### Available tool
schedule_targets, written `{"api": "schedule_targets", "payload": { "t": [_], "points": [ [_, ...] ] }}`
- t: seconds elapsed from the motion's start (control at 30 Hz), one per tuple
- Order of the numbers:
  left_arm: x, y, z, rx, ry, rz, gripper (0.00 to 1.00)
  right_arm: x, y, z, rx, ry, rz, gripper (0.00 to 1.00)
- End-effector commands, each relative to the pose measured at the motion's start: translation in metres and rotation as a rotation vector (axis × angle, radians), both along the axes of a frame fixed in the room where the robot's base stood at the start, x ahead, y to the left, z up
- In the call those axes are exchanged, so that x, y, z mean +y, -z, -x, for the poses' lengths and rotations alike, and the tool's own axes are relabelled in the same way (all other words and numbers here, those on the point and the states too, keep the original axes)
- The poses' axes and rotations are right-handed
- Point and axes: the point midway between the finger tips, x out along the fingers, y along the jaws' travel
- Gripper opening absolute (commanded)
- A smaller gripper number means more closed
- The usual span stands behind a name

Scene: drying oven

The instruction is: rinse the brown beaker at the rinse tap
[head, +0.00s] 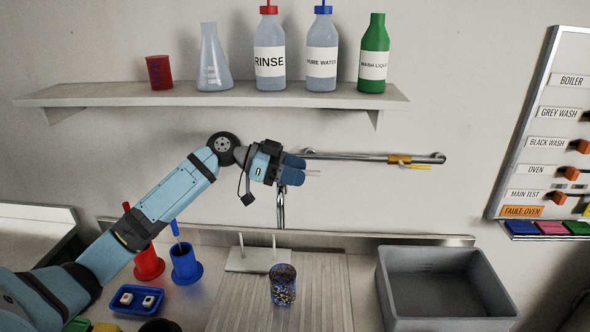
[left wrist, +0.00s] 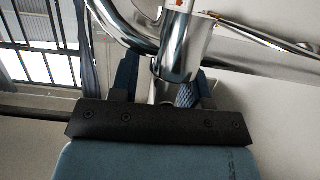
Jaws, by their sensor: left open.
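A clear beaker with brown specks and a blue rim (head: 283,284) stands upright on the ribbed drainboard (head: 330,290); I take it for the brown beaker. The chrome tap pipe (head: 350,156) runs along the wall, with a yellow-handled valve (head: 402,160) toward its right. My left gripper (head: 300,169) is at the left end of this pipe, well above the beaker. It is open, and no beaker is in it. In the left wrist view a chrome tube (left wrist: 182,50) shows between and beyond the fingers; I cannot tell whether they touch it. My right gripper is not in view.
A grey basin (head: 440,285) stands right of the drainboard. A white peg stand (head: 258,260) is behind the beaker. Red (head: 148,262) and blue (head: 186,264) holders and a blue tray (head: 137,300) are at left. A shelf (head: 210,96) with bottles hangs above.

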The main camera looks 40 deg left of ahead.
Motion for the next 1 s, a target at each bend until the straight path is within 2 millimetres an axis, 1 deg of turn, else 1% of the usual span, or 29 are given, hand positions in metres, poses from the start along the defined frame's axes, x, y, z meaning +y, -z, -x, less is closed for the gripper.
{"api": "schedule_targets", "payload": {
  "t": [0.13,0.17,0.2,0.27,0.3,0.33,0.37,0.53,0.63,0.83,1.0],
  "points": [
    [0.000,0.000,0.000,0.000,0.000,0.000,0.43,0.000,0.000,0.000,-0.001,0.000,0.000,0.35],
    [0.000,0.000,0.000,0.000,0.000,0.000,0.40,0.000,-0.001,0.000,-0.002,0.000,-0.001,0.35],
    [0.000,0.000,0.000,0.000,0.000,0.000,0.31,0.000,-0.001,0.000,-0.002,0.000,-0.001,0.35],
    [0.000,0.000,0.000,0.000,0.000,0.000,0.17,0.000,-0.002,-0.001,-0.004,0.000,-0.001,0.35],
    [0.000,0.000,0.000,0.000,0.000,0.000,0.08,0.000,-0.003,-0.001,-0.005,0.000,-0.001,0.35],
    [0.000,0.000,0.000,0.000,0.000,0.000,0.01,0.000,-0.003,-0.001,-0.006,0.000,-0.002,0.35],
    [0.000,0.000,0.000,0.000,0.000,0.000,0.00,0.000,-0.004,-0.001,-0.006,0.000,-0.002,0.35],
    [0.000,0.001,0.000,0.001,0.002,-0.001,0.00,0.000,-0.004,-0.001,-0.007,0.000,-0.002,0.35],
    [0.000,0.002,0.000,0.001,0.021,-0.001,0.00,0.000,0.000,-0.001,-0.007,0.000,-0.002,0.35],
    [-0.001,0.003,0.003,0.002,0.116,0.000,0.00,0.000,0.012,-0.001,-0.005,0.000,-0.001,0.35],
    [-0.003,0.003,0.006,0.002,0.228,0.000,0.00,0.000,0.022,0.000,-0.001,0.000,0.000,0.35]
  ]
}}
